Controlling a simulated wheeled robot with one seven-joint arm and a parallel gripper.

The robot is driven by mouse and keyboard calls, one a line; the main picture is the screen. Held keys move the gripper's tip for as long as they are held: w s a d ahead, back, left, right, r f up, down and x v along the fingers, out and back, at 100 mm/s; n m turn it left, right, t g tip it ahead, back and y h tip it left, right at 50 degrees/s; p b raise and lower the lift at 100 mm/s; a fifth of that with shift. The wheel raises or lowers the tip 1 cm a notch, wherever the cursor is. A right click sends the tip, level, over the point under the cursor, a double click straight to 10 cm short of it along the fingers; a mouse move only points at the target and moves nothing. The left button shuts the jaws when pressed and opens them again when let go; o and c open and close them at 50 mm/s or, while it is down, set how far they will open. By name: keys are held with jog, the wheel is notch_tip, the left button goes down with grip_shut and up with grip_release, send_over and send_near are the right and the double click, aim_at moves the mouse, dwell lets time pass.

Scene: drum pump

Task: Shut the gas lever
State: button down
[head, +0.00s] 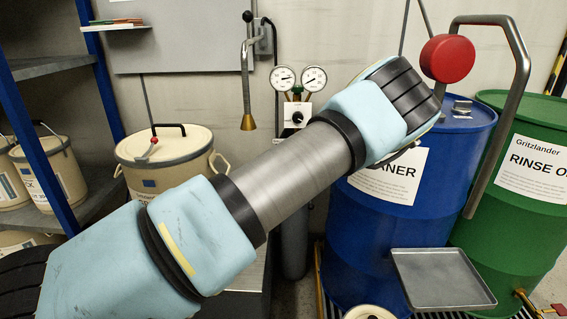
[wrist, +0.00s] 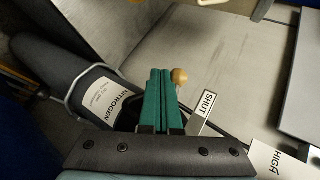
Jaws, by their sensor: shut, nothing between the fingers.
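The lever's round wooden knob (wrist: 180,76) shows in the wrist view, just right of my gripper's fingertips. I cannot tell whether the fingers touch it. A white plate marked SHUT (wrist: 203,110) is right of the fingers, and a plate marked HIGH (wrist: 279,161) is at the lower right. My gripper (wrist: 159,76) has its two green fingers together with nothing between them. The lever's shaft is mostly hidden behind the fingers. In the head view my arm hides the gripper, and I cannot make out the lever there.
A dark NITROGEN cylinder (wrist: 87,80) lies left of the fingers in the wrist view. The head view shows two gauges (head: 299,78), a blue drum (head: 400,230), a green drum (head: 535,165), a red-ended bent pipe (head: 523,65), a metal tray (head: 440,280) and a cream bucket (head: 160,165).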

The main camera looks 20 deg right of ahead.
jog(key=shift+r, duration=0.1)
notch_tip(320, 180, up, 10)
jog(key=shift+b, duration=0.4)
jog(key=shift+s, duration=0.1)
dwell(0.4)
